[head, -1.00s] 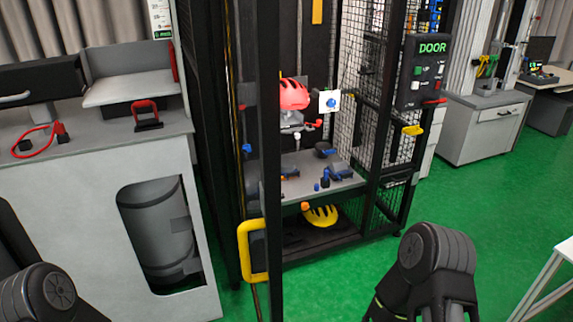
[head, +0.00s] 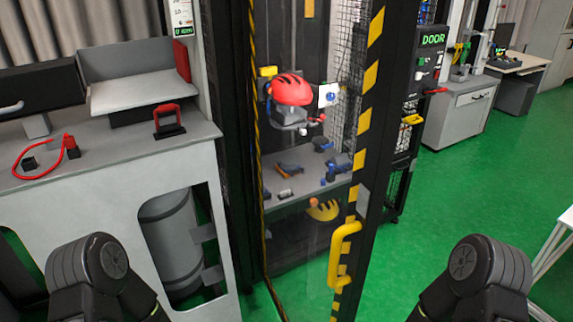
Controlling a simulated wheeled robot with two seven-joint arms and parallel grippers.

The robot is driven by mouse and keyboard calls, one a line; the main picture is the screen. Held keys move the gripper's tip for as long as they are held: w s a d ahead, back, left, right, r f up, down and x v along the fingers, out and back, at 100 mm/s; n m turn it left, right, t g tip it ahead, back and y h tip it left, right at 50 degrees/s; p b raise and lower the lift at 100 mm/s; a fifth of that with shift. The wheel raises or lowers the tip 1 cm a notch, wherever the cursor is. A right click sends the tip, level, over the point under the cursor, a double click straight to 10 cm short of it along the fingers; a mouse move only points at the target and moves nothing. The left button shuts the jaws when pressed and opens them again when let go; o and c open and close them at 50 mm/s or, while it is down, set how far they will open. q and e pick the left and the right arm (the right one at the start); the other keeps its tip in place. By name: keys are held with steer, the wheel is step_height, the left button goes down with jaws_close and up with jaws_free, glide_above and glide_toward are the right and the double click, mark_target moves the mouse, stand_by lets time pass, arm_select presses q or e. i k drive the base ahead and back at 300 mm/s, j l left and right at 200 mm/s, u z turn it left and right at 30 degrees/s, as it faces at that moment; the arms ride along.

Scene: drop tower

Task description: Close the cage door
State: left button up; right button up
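The cage door (head: 304,245) is a clear panel in a black frame, with a yellow-and-black striped edge (head: 371,75) and a yellow handle (head: 340,255) low on that edge. Its striped edge stands in front of the right side of the cage and its lower corner comes forward over the floor, so it looks ajar. Through the panel show a red helmet (head: 291,90) and a shelf (head: 280,207) with tools. Black links of both my arms show at the bottom left and right. Neither gripper shows, and nothing of mine visibly touches the door.
A grey workbench (head: 110,150) with a red cable (head: 45,160) stands at the left, close to the cage. A black control box marked DOOR (head: 431,52) is at the cage's right. Green floor (head: 460,190) is clear at the right; a white table (head: 555,240) stands at the far right.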

mark_target(393, 24)
steer(key=i+j+z, duration=0.1)
steer(key=j, duration=0.7)
steer(key=i+j, duration=0.1)
steer(key=j, duration=0.75)
steer(key=z, duration=0.05)
